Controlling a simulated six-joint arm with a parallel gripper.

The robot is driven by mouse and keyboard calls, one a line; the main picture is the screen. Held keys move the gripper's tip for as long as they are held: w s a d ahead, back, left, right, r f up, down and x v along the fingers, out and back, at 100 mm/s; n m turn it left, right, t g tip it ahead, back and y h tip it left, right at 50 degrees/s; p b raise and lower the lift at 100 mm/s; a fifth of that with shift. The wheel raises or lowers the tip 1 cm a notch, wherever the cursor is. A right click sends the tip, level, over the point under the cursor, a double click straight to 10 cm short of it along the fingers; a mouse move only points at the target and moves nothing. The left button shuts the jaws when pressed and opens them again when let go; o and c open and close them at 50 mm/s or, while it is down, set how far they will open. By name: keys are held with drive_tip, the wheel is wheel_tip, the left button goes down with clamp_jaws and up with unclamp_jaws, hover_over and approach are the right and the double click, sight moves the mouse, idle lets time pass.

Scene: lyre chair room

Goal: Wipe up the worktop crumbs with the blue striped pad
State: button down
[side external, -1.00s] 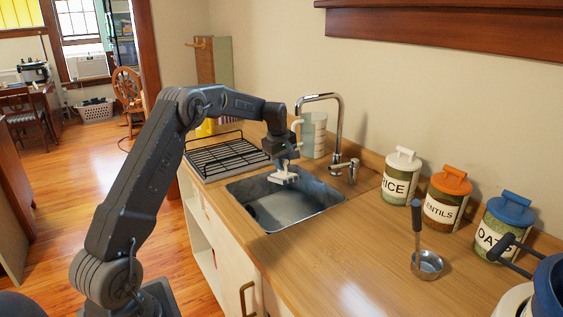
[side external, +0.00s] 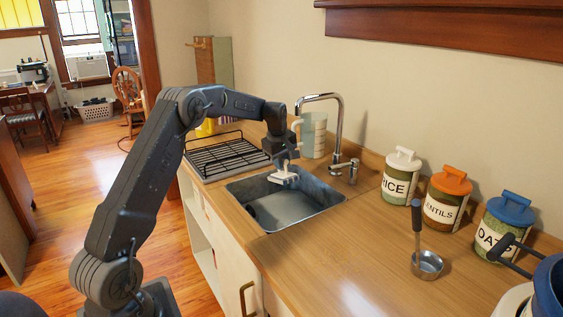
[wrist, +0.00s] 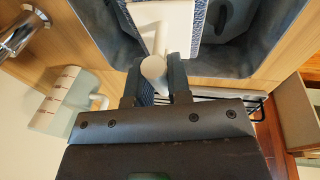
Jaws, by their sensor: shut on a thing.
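My gripper (side external: 285,160) is shut on the white handle of the pad (side external: 284,176) and holds it over the sink (side external: 298,207). In the wrist view the gripper fingers (wrist: 157,72) close on the rounded handle end. The pad's white back (wrist: 175,25) and a strip of its blue patterned edge (wrist: 198,18) show beyond them. The pad's underside is hidden. The worktop (side external: 330,245) is wood-coloured and shiny; I cannot make out crumbs on it in these views.
A tall tap (side external: 340,115) rises behind the sink. A ladle (side external: 428,263) and rice (side external: 400,176), lentils (side external: 446,199) and oats (side external: 504,228) jars stand right. The front middle worktop is clear.

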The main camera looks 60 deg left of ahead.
drive_tip(key=d+r+m+y, duration=0.1)
drive_tip(key=d+r, duration=0.1)
drive_tip(key=d, duration=0.8)
drive_tip(key=d+r+m, duration=0.1)
drive_tip(key=d+r, duration=0.1)
drive_tip(key=d, duration=0.8)
drive_tip(key=s+d+r+m+t+y, duration=0.1)
drive_tip(key=s+d+r, duration=0.1)
drive_tip(key=s+d, duration=0.6)
drive_tip(key=s+d+r+m+t, duration=0.15)
drive_tip(key=s+d, duration=0.25)
drive_tip(key=d, duration=0.7)
drive_tip(key=shift+g, duration=0.35)
drive_tip(key=shift+d+f, duration=0.1)
drive_tip(key=shift+f, duration=2.4)
drive_tip(key=shift+m, duration=0.35)
